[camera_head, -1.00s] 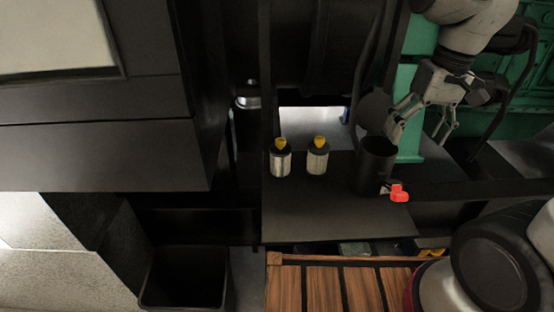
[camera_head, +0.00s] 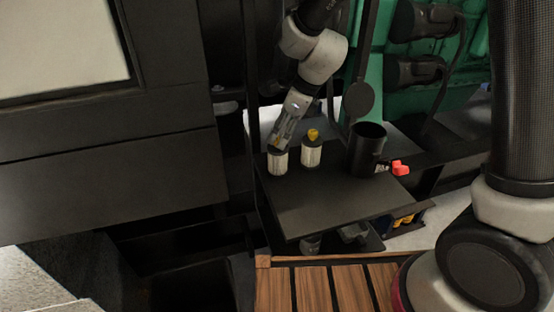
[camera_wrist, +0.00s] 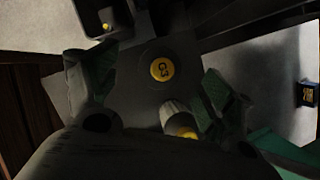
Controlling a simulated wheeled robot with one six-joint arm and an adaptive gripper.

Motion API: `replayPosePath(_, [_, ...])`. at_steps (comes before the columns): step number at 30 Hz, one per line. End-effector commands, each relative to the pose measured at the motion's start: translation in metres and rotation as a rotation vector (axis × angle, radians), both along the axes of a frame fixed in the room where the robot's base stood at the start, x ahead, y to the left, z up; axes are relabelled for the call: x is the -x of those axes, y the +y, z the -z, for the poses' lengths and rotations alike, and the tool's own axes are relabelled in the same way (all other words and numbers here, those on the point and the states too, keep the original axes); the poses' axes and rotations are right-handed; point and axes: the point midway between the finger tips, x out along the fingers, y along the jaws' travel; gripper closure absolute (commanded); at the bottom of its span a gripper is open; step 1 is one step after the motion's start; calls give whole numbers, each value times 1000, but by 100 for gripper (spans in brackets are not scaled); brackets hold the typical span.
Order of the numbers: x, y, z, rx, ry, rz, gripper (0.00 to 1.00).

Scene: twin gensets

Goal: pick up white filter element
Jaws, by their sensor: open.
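I cannot tell by colour which is the white one. My fingers hide part of the left element's top in the head view.
The dark shelf (camera_head: 325,205) is bare in front. A black round lid (camera_head: 359,99) rises behind the canister. A large dark cabinet (camera_head: 130,160) fills the left.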

Motion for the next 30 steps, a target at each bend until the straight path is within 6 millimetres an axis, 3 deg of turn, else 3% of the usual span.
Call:
replayPosePath(5, [-1, 4, 12, -6, 22, 50, 18])
replayPosePath(18, [-13, 23, 68, -4, 21, 46, 18])
replayPosePath(27, [-14, 25, 73, -6, 18, 46, 18])
replayPosePath(30, [-14, 25, 72, -6, 18, 46, 36])
